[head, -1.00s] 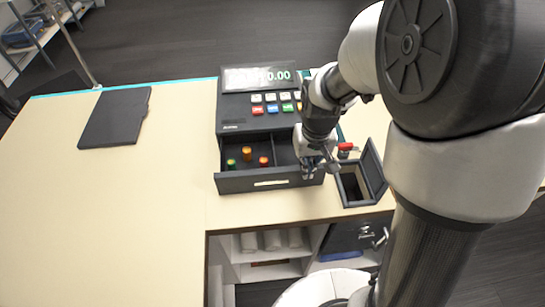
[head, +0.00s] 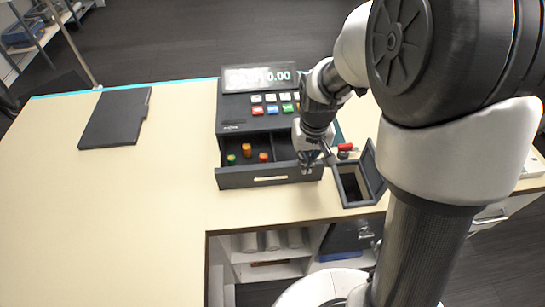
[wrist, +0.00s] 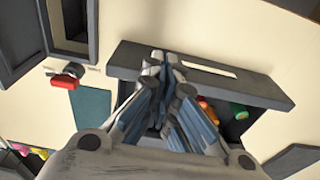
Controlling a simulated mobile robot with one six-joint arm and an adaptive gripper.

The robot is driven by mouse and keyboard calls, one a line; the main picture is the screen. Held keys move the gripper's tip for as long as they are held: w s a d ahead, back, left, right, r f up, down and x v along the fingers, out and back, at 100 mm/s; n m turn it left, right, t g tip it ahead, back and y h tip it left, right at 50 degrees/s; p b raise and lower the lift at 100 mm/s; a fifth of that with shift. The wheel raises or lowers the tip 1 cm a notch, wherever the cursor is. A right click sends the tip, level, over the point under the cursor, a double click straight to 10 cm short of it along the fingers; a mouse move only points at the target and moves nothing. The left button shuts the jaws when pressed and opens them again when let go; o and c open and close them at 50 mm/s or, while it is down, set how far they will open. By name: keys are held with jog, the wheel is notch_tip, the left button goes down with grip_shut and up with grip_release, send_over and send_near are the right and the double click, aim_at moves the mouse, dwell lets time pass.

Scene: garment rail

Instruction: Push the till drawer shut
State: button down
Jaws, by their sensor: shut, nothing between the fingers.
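The dark till (head: 262,105) stands on the counter with its drawer (head: 268,177) partly pulled out towards me. Small green and orange pieces (head: 247,150) lie in the drawer's left compartment. My gripper (head: 306,168) is shut and empty, fingers pointing down at the right end of the drawer front. In the wrist view my fingertips (wrist: 162,62) overlap the drawer front (wrist: 215,78), beside its pale label. I cannot tell exactly where they touch it. My gripper hides part of the drawer's right compartment.
An open dark box (head: 352,185) with a raised lid stands just right of the drawer. A red-topped item (head: 345,148) is behind it. A dark flat folder (head: 115,118) lies at left.

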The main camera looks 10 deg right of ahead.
jog(key=w+f+g+p, duration=0.1)
jog(key=w+f+p, duration=0.2)
jog(key=w, duration=0.7)
jog(key=shift+w, duration=0.25)
dwell(0.8)
notch_tip(320, 180, up, 8)
jog(key=p, duration=0.5)
jog(key=shift+p, duration=0.3)
jog(key=shift+s, duration=0.1)
dwell(0.5)
